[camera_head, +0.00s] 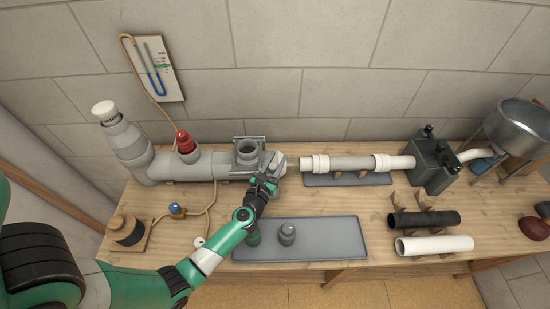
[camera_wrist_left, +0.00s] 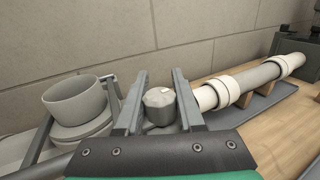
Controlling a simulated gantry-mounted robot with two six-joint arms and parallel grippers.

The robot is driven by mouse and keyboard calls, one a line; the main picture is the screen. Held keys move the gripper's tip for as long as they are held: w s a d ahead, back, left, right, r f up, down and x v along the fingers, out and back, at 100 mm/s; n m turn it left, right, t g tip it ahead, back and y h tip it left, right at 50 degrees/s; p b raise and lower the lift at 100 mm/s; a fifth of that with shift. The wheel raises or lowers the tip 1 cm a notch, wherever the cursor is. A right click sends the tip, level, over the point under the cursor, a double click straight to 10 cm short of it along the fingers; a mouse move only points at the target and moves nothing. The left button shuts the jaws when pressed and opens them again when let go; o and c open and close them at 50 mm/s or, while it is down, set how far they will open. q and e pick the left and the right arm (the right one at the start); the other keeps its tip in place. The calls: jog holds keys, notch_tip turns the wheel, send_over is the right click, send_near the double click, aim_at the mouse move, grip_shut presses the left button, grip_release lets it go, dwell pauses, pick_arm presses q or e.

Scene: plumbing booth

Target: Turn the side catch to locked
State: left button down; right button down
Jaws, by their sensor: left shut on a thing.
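The grey clamp frame (camera_head: 240,168) stands around an upright open grey socket (camera_head: 247,149) on the pipe run. In the left wrist view the socket (camera_wrist_left: 76,98) is at the left. A grey faceted knob (camera_wrist_left: 159,104) with a small white mark sits at the frame's right side, and appears to be the side catch. My left gripper (camera_head: 269,180) reaches in from the front. It is shut on the knob, with one finger on each side. Its hand hides most of the knob in the head view. My right gripper is not in view.
A pale pipe (camera_head: 350,163) with white collars lies on cradles to the right, near a dark grey box (camera_head: 432,165). A grey tray (camera_head: 335,240) holds a grey cap (camera_head: 287,233) in front. A red-capped fitting (camera_head: 185,143) and gauge board (camera_head: 158,70) are left.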

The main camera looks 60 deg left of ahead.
pick_arm(q)
jog(key=shift+m+t+h, duration=0.4)
jog(key=shift+h, duration=0.1)
jog(key=c, duration=0.5)
grip_release()
jog(key=shift+w, duration=0.1)
jog(key=shift+d, duration=0.15)
jog(key=v, duration=1.1)
jog(key=shift+s+d, duration=0.15)
jog(key=shift+s, duration=0.1)
